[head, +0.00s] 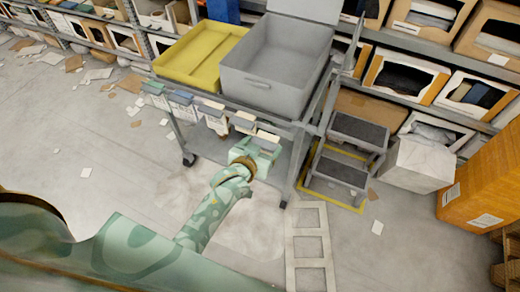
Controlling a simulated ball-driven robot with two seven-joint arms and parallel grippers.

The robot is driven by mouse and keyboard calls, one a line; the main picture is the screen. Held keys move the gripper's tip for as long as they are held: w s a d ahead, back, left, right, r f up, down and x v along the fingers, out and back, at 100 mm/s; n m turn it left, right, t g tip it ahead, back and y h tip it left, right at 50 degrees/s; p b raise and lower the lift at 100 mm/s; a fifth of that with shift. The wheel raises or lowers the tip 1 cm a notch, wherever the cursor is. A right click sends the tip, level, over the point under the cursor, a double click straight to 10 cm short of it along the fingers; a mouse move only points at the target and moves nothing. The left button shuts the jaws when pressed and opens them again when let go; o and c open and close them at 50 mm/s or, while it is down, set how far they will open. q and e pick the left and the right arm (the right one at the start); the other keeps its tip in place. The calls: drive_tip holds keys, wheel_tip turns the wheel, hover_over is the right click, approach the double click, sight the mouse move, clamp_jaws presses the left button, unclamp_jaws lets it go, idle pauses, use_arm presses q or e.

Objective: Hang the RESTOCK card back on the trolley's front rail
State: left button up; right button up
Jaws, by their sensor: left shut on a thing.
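The grey trolley (222,141) stands in the upper middle, with a row of small clip cards (181,98) along its front rail. My left gripper (260,147) is at the right end of this row, close to the rail. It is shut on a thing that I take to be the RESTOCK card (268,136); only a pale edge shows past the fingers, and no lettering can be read. I cannot tell whether this card touches the rail. Another pale card (243,121) is just left of the fingers. My right gripper is not in view.
A yellow tray (200,55) and a grey bin (275,65) sit on the trolley. A step stool (344,155) and a white box (420,163) stand to its right. Racks line the back. A pale ladder-like frame (309,262) lies front right.

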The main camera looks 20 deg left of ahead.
sight(267, 138)
use_arm(q)
drive_tip(key=w+b, duration=0.2)
drive_tip(key=w, duration=0.2)
drive_tip(key=shift+w+d+f, duration=0.1)
drive_tip(key=shift+f, duration=0.05)
drive_tip(key=w+b, duration=0.3)
drive_tip(key=shift+w+f, duration=0.15)
drive_tip(key=shift+w, duration=0.2)
drive_tip(key=shift+f, duration=0.1)
drive_tip(key=shift+s+p, duration=0.1)
drive_tip(key=shift+p, duration=0.65)
idle(0.5)
drive_tip(key=shift+f, duration=0.2)
drive_tip(key=shift+f+b, duration=0.85)
drive_tip(key=shift+f, duration=0.4)
